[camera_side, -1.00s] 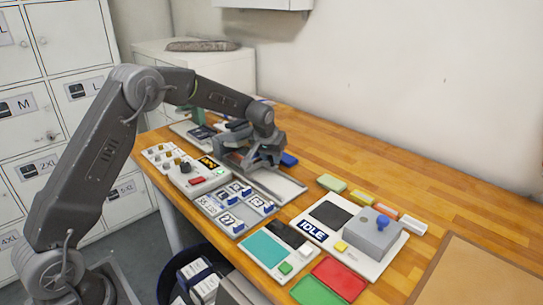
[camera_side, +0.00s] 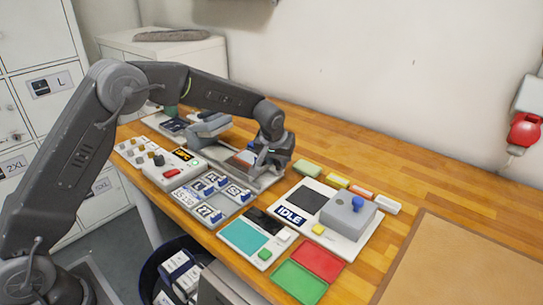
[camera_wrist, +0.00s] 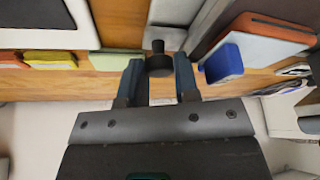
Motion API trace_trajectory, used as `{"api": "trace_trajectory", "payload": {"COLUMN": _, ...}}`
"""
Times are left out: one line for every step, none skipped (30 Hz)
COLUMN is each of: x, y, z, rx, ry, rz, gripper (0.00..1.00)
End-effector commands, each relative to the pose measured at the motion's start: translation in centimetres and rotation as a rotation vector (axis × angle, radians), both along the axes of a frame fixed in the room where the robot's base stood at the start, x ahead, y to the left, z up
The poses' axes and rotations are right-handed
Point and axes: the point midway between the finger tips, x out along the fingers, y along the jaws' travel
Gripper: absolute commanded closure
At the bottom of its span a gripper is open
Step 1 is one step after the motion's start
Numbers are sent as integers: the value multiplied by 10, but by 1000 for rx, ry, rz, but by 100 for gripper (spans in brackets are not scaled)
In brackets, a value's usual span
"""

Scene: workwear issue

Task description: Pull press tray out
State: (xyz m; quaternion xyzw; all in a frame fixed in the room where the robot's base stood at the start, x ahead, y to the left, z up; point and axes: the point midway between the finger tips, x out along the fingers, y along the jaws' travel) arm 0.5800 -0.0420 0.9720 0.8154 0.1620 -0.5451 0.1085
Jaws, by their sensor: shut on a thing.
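The heat press (camera_side: 208,125) stands at the back left of the bench with its grey top beside the tray. The press tray (camera_side: 238,163) lies out to the right of the press on a pale base, partly hidden by my gripper. Something brown and pale with a blue edge lies on it. My gripper (camera_side: 262,170) is at the tray's right end, pointing down. In the wrist view my gripper (camera_wrist: 158,75) is shut on the dark round tray knob (camera_wrist: 158,60), one finger on each side. A blue block (camera_wrist: 223,63) sits close right of the fingers.
Numbered tiles (camera_side: 212,190) and a control panel (camera_side: 175,168) lie in front of the tray. A station marked IDLE (camera_side: 318,228) is to the right. Green, yellow, orange and white blocks (camera_side: 335,180) line its back edge. The bench behind is clear.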

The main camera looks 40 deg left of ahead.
Motion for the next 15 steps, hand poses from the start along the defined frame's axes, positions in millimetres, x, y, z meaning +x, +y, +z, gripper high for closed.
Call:
{"api": "trace_trajectory", "payload": {"x": 0, "y": 1, "z": 0, "rx": 1, "ry": -2, "rz": 0, "gripper": 100}}
{"api": "trace_trajectory", "payload": {"x": 0, "y": 1, "z": 0, "rx": 1, "ry": -2, "rz": 0, "gripper": 100}}
{"api": "trace_trajectory", "payload": {"x": 0, "y": 1, "z": 0, "rx": 1, "ry": -2, "rz": 0, "gripper": 100}}
{"api": "trace_trajectory", "payload": {"x": 0, "y": 1, "z": 1, "rx": 1, "ry": -2, "rz": 0, "gripper": 100}}
{"api": "trace_trajectory", "payload": {"x": 0, "y": 1, "z": 1, "rx": 1, "ry": -2, "rz": 0, "gripper": 68}}
{"api": "trace_trajectory", "payload": {"x": 0, "y": 1, "z": 0, "rx": 1, "ry": -2, "rz": 0, "gripper": 64}}
{"api": "trace_trajectory", "payload": {"x": 0, "y": 1, "z": 0, "rx": 1, "ry": -2, "rz": 0, "gripper": 62}}
{"api": "trace_trajectory", "payload": {"x": 0, "y": 1, "z": 0, "rx": 1, "ry": -2, "rz": 0, "gripper": 61}}
{"api": "trace_trajectory", "payload": {"x": 0, "y": 1, "z": 0, "rx": 1, "ry": -2, "rz": 0, "gripper": 61}}
{"api": "trace_trajectory", "payload": {"x": 0, "y": 1, "z": 0, "rx": 1, "ry": -2, "rz": 0, "gripper": 61}}
{"api": "trace_trajectory", "payload": {"x": 0, "y": 1, "z": 0, "rx": 0, "ry": -1, "rz": 0, "gripper": 61}}
{"api": "trace_trajectory", "payload": {"x": 0, "y": 1, "z": 0, "rx": 0, "ry": -1, "rz": 0, "gripper": 61}}
{"api": "trace_trajectory", "payload": {"x": 0, "y": 1, "z": 0, "rx": 0, "ry": -1, "rz": 0, "gripper": 61}}
{"api": "trace_trajectory", "payload": {"x": 0, "y": 1, "z": 1, "rx": 0, "ry": -1, "rz": 0, "gripper": 61}}
{"api": "trace_trajectory", "payload": {"x": 0, "y": 1, "z": 2, "rx": 1, "ry": -2, "rz": 0, "gripper": 61}}
